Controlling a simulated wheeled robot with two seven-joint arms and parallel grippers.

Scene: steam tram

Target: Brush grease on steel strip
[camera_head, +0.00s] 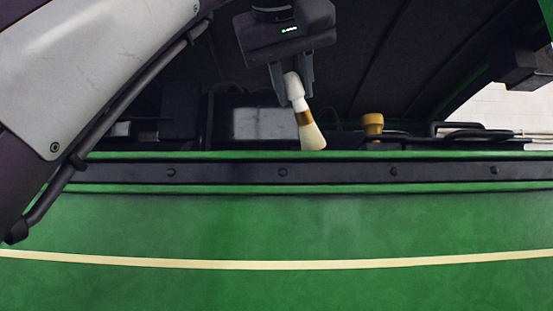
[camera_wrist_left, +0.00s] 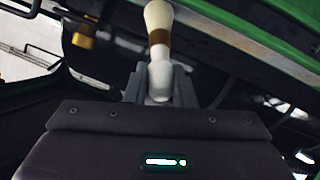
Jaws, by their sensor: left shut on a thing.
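The steel strip (camera_head: 230,173) is a dark riveted band between green edges, running across the head view. My left gripper (camera_head: 292,92) is shut on the white handle of a brush (camera_head: 311,132). The brush has a brass-coloured ferrule and pale bristles, and tilts with its bristles down. The bristle tip appears just above the strip's upper green edge; contact cannot be told. The brush also shows in the left wrist view (camera_wrist_left: 158,18), bristles away from my left gripper (camera_wrist_left: 158,88). A dark block (camera_head: 525,68) at the right may be my right gripper; its fingers cannot be made out.
A green panel (camera_head: 260,225) with a cream line lies below the strip. A brass-coloured knob (camera_head: 372,124) stands behind the edge, right of the brush. A grey box (camera_head: 260,124) and dark pipes sit behind it. The dark curved roof is overhead.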

